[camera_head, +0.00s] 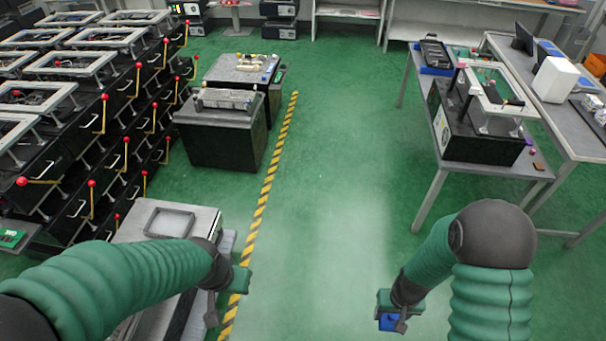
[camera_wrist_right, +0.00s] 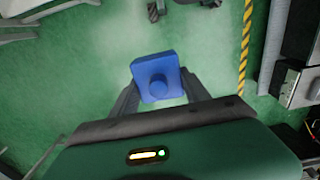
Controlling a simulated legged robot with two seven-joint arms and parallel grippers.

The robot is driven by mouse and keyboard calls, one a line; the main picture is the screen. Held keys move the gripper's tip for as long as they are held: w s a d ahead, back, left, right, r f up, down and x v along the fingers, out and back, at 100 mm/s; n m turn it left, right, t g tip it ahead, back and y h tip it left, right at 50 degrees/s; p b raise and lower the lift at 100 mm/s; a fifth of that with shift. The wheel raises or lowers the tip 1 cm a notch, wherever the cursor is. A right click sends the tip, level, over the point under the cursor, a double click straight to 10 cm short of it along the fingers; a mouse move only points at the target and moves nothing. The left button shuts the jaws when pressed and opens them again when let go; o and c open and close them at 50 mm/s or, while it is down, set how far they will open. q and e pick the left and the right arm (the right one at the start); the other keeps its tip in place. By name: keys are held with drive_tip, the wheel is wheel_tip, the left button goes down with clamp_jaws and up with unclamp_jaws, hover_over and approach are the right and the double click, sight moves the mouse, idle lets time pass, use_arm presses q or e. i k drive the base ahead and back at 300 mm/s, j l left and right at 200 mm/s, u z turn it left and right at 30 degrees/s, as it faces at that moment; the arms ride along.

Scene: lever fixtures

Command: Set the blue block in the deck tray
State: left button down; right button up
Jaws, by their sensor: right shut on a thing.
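In the head view the block (camera_head: 390,322) shows below my right gripper (camera_head: 398,318), held over the green floor. A shallow pale tray (camera_head: 170,222) is set in the top of a metal deck (camera_head: 207,215) at the lower left; I cannot tell for sure that it is the deck tray. My left gripper (camera_head: 220,308) is beside this deck, and its jaw opening cannot be made out. My left arm hides the deck's near part.
Lever fixtures (camera_head: 100,115) with red knobs fill the left. Black boxes (camera_head: 225,135) stand behind the deck. A yellow-black floor stripe (camera_head: 268,190) runs past it. A table (camera_head: 433,180) with a black fixture (camera_head: 478,125) is at right. The middle floor is clear.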

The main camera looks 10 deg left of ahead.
sight(169, 225)
drive_tip(key=i+u, duration=0.15)
drive_tip(key=i, duration=0.85)
drive_tip(key=i+l+u, duration=0.15)
drive_tip(key=i, duration=0.8)
drive_tip(key=i+u, duration=0.25)
drive_tip(key=u, duration=0.2)
drive_tip(key=i+l+u, duration=0.1)
drive_tip(key=i+u, duration=0.15)
drive_tip(key=u, duration=0.2)
drive_tip(key=i+l+u, duration=0.15)
drive_tip(key=u, duration=0.3)
drive_tip(key=i+l+u, duration=0.25)
drive_tip(key=u, duration=0.2)
drive_tip(key=i+l+u, duration=0.1)
drive_tip(key=u, duration=0.4)
drive_tip(key=i+l+u, duration=0.2)
drive_tip(key=u, duration=0.3)
drive_tip(key=i+l+u, duration=0.3)
drive_tip(key=u, duration=0.2)
drive_tip(key=i+l+u, duration=0.1)
drive_tip(key=l+u, duration=0.15)
drive_tip(key=u, duration=0.25)
